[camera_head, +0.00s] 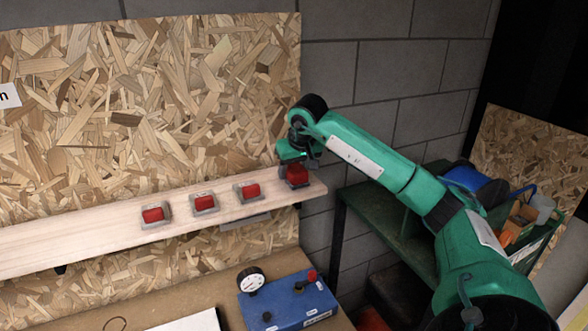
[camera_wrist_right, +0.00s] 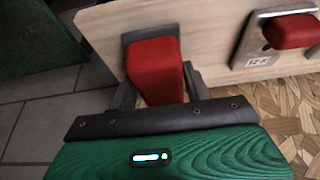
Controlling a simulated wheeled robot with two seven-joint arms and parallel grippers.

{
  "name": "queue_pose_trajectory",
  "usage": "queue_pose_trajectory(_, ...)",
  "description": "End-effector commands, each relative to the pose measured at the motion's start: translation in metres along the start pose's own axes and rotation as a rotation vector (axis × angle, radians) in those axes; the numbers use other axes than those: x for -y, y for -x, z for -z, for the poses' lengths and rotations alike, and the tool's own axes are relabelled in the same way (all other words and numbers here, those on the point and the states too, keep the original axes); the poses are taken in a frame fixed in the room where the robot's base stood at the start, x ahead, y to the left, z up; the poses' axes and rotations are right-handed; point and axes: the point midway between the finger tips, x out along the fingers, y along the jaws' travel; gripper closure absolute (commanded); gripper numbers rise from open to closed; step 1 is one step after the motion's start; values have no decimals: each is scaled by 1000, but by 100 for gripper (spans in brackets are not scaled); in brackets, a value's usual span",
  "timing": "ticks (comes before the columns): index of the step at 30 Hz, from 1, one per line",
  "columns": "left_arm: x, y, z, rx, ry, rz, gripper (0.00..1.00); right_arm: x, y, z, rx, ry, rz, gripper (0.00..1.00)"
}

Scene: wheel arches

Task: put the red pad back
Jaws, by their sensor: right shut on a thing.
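My right gripper (camera_head: 293,163) is shut on a red pad (camera_head: 297,176) at the right end of a pale wooden plank (camera_head: 100,233). In the right wrist view the red pad (camera_wrist_right: 155,68) sits between the two dark fingers of my gripper (camera_wrist_right: 158,82). Its far end is at a grey mount (camera_wrist_right: 150,33) on the plank; I cannot tell whether it is fully seated. Three other red pads, the nearest of them (camera_head: 250,191), sit in grey holders along the plank. My left gripper is not in view.
A chipboard panel (camera_head: 150,100) stands behind the plank. Below, a blue box (camera_head: 290,300) with a gauge and knobs stands on a bench. A green cart (camera_head: 375,215) with assorted items is at the right.

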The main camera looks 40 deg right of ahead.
Motion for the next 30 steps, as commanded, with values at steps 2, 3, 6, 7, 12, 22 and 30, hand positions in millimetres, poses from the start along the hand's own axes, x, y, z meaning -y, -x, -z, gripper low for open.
queue_pose_trajectory(2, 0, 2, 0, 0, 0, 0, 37, 0, -4, -2, 0, 0, 0, 72)
queue_pose_trajectory(3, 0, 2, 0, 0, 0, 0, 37, 0, -5, -2, -1, 0, 0, 72)
queue_pose_trajectory(6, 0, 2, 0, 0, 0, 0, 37, 0, -6, -2, -2, -1, 1, 72)
queue_pose_trajectory(7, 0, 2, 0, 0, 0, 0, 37, 0, -6, -2, -2, -1, 1, 72)
queue_pose_trajectory(12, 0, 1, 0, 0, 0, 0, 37, 0, -7, -3, -1, 0, 0, 72)
queue_pose_trajectory(22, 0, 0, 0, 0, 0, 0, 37, 0, -8, -4, -1, 0, 0, 29)
queue_pose_trajectory(30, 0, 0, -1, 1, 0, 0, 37, 0, -2, -2, -3, 0, 0, 29)
